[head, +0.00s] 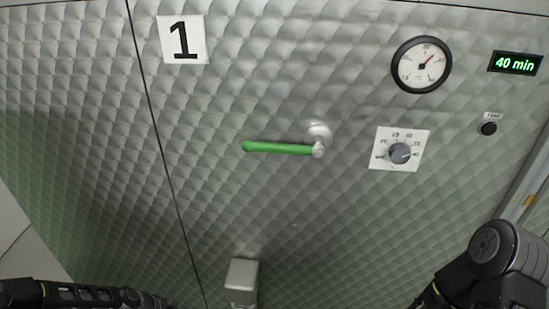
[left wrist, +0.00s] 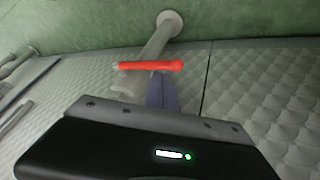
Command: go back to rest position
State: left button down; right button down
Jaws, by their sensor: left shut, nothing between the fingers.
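My left gripper (left wrist: 163,93) shows in the left wrist view as a bluish-grey pair of fingers, shut with nothing between them. Its tips appear close below a red lever (left wrist: 150,65) on a grey pipe (left wrist: 158,40); I cannot tell whether they touch. In the head view my left arm (head: 80,294) lies low along the bottom left edge, and its gripper cannot be made out. My right arm (head: 497,262) shows at the bottom right; its gripper is out of the frame.
A quilted silver wall (head: 250,60) fills the head view. It carries a number 1 sign (head: 182,53), green lever (head: 275,149), dial (head: 399,153), gauge (head: 421,65), "40 min" display (head: 515,63) and black button (head: 488,128). A grey block (head: 242,274) protrudes low.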

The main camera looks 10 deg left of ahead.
pick_arm(q)
jog(key=s+d+n+g, duration=0.1)
jog(key=s+d+n, duration=0.1)
jog(key=s+d, duration=0.45)
jog(key=s+d+n+g, duration=0.1)
jog(key=s+d+n, duration=0.2)
jog(key=d, duration=0.6)
jog(key=s+d+n+g, duration=0.1)
jog(key=s+d+n, duration=0.1)
jog(key=s+d, duration=0.45)
notch_tip(320, 180, up, 14)
jog(key=w+d+p, duration=0.2)
jog(key=p, duration=1.1)
jog(key=shift+r+y+p, duration=0.25)
jog(key=shift+y+p, duration=0.05)
jog(key=shift+y, duration=0.1)
jog(key=shift+d, duration=0.1)
